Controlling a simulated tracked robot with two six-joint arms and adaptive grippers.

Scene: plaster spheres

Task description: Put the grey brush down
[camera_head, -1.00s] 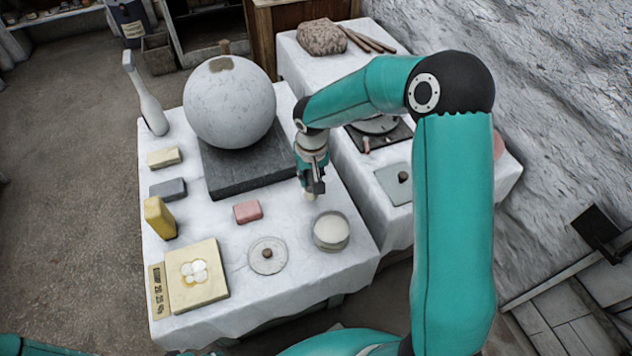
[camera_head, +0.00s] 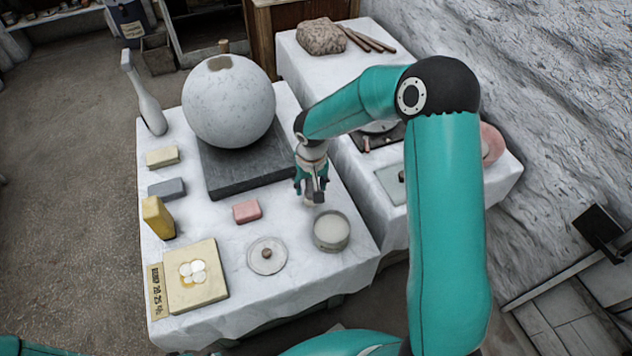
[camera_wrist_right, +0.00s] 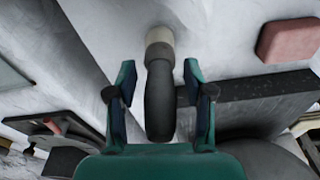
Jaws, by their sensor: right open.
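The grey brush (camera_wrist_right: 160,100) shows in the right wrist view as a dark grey handle with a cream end against the white cloth. My right gripper (camera_wrist_right: 160,108) is open, with one finger on each side of the handle and gaps visible. In the head view the right gripper (camera_head: 311,190) is low over the near table (camera_head: 215,235), just behind the round tin (camera_head: 331,231). The brush is mostly hidden there; its pale end shows below the fingers. I cannot tell whether it stands on the cloth. My left gripper is out of view.
A large plaster sphere (camera_head: 229,105) rests on a dark slab (camera_head: 240,176) behind and left of the gripper. A pink block (camera_head: 246,211) and a round lid (camera_head: 267,255) lie to the left. A second table (camera_head: 365,185) stands to the right.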

